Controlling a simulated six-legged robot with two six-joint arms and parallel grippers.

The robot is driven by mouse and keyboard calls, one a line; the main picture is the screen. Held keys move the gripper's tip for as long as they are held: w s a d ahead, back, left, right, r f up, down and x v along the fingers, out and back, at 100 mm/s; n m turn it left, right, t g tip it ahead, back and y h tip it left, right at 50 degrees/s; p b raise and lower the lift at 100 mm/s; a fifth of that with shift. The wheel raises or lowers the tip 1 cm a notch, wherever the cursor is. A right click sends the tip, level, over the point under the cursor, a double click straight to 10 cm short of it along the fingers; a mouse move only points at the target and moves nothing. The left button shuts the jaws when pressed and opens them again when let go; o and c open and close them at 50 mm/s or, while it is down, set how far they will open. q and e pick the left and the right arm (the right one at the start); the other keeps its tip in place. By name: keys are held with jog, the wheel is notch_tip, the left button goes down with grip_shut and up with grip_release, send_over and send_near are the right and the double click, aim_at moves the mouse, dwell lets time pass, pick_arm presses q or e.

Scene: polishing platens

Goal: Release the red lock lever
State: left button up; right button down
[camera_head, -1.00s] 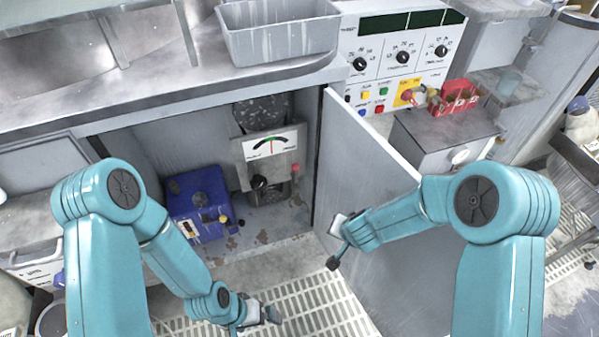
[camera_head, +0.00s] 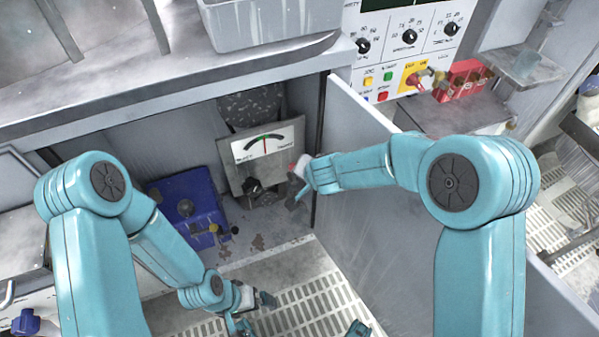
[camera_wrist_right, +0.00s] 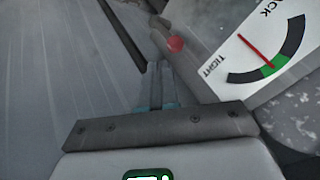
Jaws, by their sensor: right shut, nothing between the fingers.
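The red knob of the lock lever (camera_wrist_right: 176,45) shows in the right wrist view, just beyond my fingertips, on a short grey stem beside the gauge plate. In the head view it is mostly hidden behind my right gripper (camera_head: 297,196). The right gripper is shut and empty at the right edge of the gauge unit; its closed fingers (camera_wrist_right: 160,82) point toward the knob, and contact is not clear. My left gripper (camera_head: 264,300) hangs low over the floor grating, away from the lever; its jaws are too small to read.
The gauge plate (camera_head: 268,141) has its needle at the green band. A blue box (camera_head: 188,203) stands left in the cabinet. The open cabinet door (camera_head: 375,190) stands close on the right. The counter edge (camera_head: 190,108) overhangs above. Floor grating (camera_head: 310,300) lies in front.

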jog(key=shift+s+f, duration=0.1)
pick_arm(q)
notch_tip(320, 180, down, 2)
jog(key=shift+s+f+b, duration=0.1)
jog(key=shift+f+b, duration=0.05)
jog(key=shift+b, duration=1)
pick_arm(e)
jog(key=x, duration=1)
